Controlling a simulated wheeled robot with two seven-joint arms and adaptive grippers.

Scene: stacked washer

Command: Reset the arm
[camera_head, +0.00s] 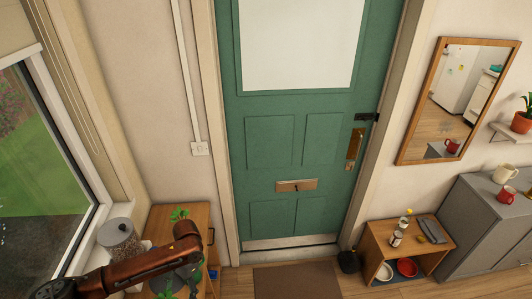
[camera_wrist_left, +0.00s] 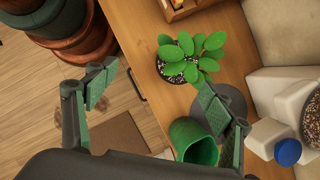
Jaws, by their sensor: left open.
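My left arm comes in from the lower left of the head view and reaches over a wooden cabinet (camera_head: 165,218). My left gripper (camera_wrist_left: 157,92) is open in the left wrist view, with nothing between its fingers. The fingers are spread above the cabinet's edge and the floor. A potted plant with round green leaves (camera_wrist_left: 196,55) stands on the cabinet just beyond the right finger. A green cup (camera_wrist_left: 194,143) is beside that finger; I cannot tell whether they touch. In the head view, the gripper is mostly hidden by the arm. My right gripper is not in view.
White containers (camera_wrist_left: 270,88) and a blue-capped bottle (camera_wrist_left: 287,152) are close on the right of the left wrist view. A window (camera_head: 40,150) is on the left and a green door (camera_head: 265,105) is ahead. A low shelf (camera_head: 378,240) stands right of the door.

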